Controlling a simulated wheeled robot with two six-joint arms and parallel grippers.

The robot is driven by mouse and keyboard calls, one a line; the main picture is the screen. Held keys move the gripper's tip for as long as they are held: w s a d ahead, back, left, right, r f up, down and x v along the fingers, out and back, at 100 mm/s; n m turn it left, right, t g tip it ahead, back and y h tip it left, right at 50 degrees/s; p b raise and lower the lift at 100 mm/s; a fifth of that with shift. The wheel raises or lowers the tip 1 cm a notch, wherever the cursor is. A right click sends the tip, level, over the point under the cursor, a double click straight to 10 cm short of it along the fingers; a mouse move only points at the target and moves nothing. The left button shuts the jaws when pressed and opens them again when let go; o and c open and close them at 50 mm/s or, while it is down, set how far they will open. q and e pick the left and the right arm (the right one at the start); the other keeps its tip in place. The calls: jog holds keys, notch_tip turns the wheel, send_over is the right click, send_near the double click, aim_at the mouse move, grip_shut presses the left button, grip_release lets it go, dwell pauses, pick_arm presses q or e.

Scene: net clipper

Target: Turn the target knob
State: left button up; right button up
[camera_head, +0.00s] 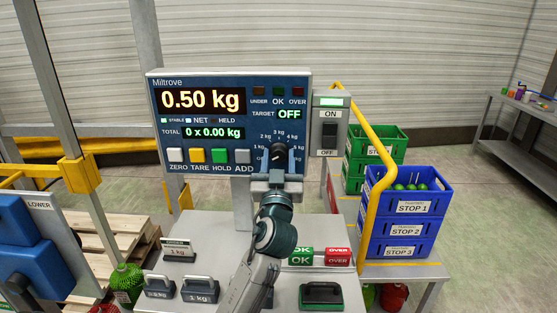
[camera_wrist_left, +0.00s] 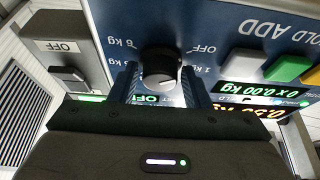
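The target knob (camera_head: 278,152) is a dark round knob at the lower right of the blue Miltrove panel (camera_head: 205,82), ringed by kg marks. The panel's target display (camera_head: 290,114) reads OFF and the weight display reads 0.50 kg. My left gripper (camera_head: 277,172) is right in front of the knob. In the left wrist view, which shows the panel upside down, the open fingers (camera_wrist_left: 160,85) stand on either side of the knob (camera_wrist_left: 160,67), with a narrow gap visible at least on the left. The knob's pointer direction is unclear. My right gripper is not in view.
An ON/OFF switch box (camera_head: 329,125) is right of the panel. ZERO, TARE, HOLD and ADD buttons (camera_head: 208,156) lie left of the knob. Below are weights (camera_head: 201,289) and OK/OVER blocks (camera_head: 319,256). A yellow rail (camera_head: 372,185) and blue crates (camera_head: 404,214) stand to the right.

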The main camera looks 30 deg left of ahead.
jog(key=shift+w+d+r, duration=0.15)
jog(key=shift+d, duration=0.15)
pick_arm(q)
jog(key=shift+m, duration=0.3)
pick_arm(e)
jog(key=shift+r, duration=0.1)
pick_arm(q)
jog(key=m+h+p, duration=0.1)
jog(key=m, duration=0.1)
jog(key=shift+a+r+m+t+p, duration=0.1)
jog(key=shift+m+t+p, duration=0.2)
jog(key=m+h+p, duration=0.2)
jog(key=m, duration=0.1)
jog(key=shift+r+t, duration=0.1)
jog(key=shift+t, duration=0.2)
jog(key=m+h+p, duration=0.1)
jog(key=m+p, duration=0.1)
jog(key=m, duration=0.1)
jog(key=shift+s+h, duration=0.1)
jog(key=shift+h, duration=0.2)
jog(key=shift+a+m+h+p, duration=0.1)
jog(key=shift+m+h+p, duration=0.3)
jog(key=shift+m+p, duration=0.5)
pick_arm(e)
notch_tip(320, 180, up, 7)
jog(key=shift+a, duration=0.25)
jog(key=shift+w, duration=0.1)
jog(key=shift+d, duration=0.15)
